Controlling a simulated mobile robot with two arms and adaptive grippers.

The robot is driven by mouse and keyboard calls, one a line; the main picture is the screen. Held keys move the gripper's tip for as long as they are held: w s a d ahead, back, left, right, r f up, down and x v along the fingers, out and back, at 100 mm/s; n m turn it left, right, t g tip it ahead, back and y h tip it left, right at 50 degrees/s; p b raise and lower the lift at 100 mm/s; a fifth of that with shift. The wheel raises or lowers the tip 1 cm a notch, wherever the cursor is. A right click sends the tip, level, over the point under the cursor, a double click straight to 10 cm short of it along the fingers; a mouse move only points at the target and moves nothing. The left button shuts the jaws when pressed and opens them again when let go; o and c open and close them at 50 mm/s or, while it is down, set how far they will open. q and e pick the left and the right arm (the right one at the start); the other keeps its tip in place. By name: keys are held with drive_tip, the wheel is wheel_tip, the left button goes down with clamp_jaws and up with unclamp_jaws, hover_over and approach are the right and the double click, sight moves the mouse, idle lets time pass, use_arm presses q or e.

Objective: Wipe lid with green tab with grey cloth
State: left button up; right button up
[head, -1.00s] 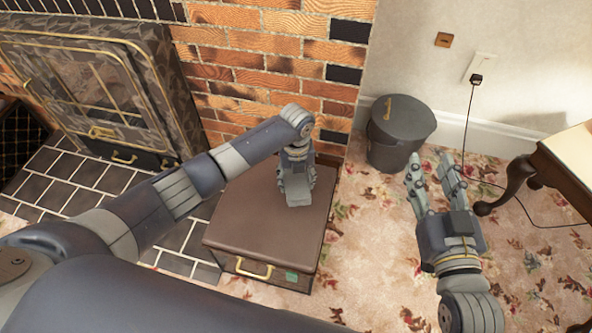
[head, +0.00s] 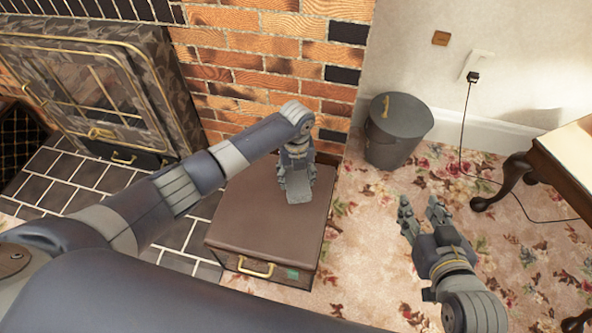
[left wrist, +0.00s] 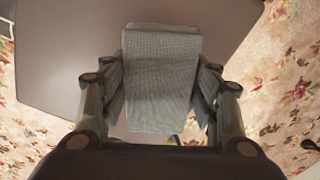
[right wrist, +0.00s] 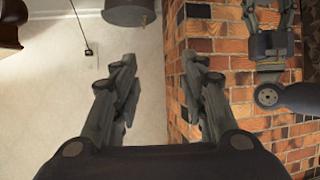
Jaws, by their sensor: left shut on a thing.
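The brown box's lid (head: 250,222) is flat and shut on a box with a brass handle (head: 256,268) and a green tab (head: 293,274) on its front. My left gripper (head: 298,186) is over the far right part of the lid, pointing down. It is shut on the grey cloth (head: 300,190), a folded pad that fills the space between its fingers in the left wrist view (left wrist: 160,80). The cloth looks close to the lid; I cannot tell if it touches. My right gripper (head: 422,212) is open and empty above the carpet, right of the box.
A dark bin (head: 396,130) stands by the wall behind my right gripper. A wooden table (head: 552,165) is at the right, with a black cord near it. The brick fireplace (head: 265,70) rises behind the box. Flowered carpet lies free right of the box.

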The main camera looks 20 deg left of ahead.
use_arm(q)
drive_tip(key=shift+r+p, duration=0.5)
drive_tip(key=shift+p, duration=0.05)
drive_tip(key=shift+r+p, duration=0.2)
drive_tip(key=shift+p, duration=0.1)
drive_tip(key=shift+r, duration=0.2)
use_arm(e)
drive_tip(key=s+d+f+g+h, duration=0.1)
drive_tip(key=s+d+f+g, duration=0.1)
drive_tip(key=s+f+g, duration=0.4)
drive_tip(key=shift+s+d+f+h, duration=0.3)
drive_tip(key=shift+s+f, duration=0.25)
drive_tip(key=shift+s, duration=0.9)
use_arm(q)
drive_tip(key=shift+r, duration=0.1)
